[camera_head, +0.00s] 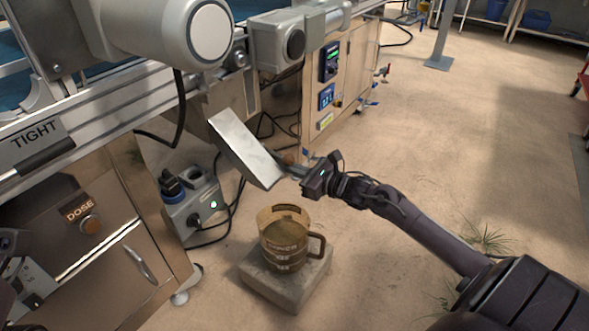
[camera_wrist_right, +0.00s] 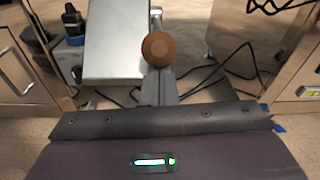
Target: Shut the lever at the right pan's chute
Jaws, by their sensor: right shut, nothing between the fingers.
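The chute (camera_head: 246,148) is a sloping bare metal trough in the head view, its lower end above a brown measuring jug (camera_head: 285,246). It also shows in the right wrist view (camera_wrist_right: 115,42). The lever's round brown knob (camera_head: 290,158) is small beside the chute's right edge. In the right wrist view the knob (camera_wrist_right: 158,48) is large, just right of the chute. My right gripper (camera_head: 288,170) is shut and empty, with its fingertips close to the knob. I cannot tell whether they touch it. My left gripper is not clearly in view.
The jug stands on a stone block (camera_head: 262,287) on the floor. A grey control box (camera_head: 205,207) with cables stands left of it. A steel cabinet (camera_head: 100,262) with a DOSE button is at the left. The floor at right is largely clear.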

